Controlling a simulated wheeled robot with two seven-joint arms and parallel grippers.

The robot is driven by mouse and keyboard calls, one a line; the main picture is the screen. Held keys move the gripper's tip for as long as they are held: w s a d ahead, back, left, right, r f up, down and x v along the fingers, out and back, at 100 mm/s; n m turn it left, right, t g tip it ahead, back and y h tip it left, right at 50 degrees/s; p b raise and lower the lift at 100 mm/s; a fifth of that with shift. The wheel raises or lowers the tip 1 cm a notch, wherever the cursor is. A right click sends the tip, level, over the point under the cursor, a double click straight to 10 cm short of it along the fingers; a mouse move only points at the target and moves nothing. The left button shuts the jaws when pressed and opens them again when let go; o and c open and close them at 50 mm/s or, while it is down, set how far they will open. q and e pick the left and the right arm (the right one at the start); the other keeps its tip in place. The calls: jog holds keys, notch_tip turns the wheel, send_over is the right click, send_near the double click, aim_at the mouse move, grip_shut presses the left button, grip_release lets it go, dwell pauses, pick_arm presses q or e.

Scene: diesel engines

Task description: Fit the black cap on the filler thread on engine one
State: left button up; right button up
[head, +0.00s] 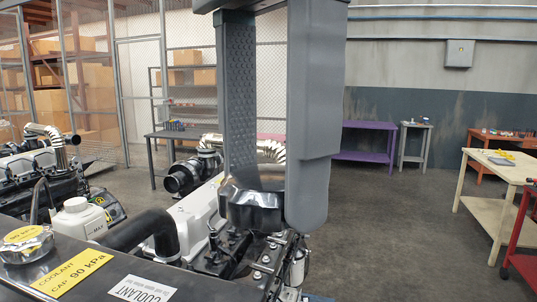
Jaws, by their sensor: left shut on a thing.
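My left gripper (268,192) comes down from the top of the head view, large and close, with one dark textured finger and one smooth grey finger. It is shut on the black cap (250,208), a glossy dark round piece low between the fingers. The cap is above the near engine (192,222), which has a pale cover and black hoses. The filler thread cannot be made out; the cap and gripper hide that part of the engine. I cannot tell whether the cap touches anything below. My right gripper is not in view.
A silver coolant cap (26,243) and a white coolant bottle (80,219) stand at the lower left. Another engine (35,165) is behind them. A purple bench (365,156) and a cream table (490,172) are at the back and right. Open floor lies between.

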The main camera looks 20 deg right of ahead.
pick_arm(q)
jog(key=shift+r+p, duration=0.75)
jog(key=shift+r, duration=0.35)
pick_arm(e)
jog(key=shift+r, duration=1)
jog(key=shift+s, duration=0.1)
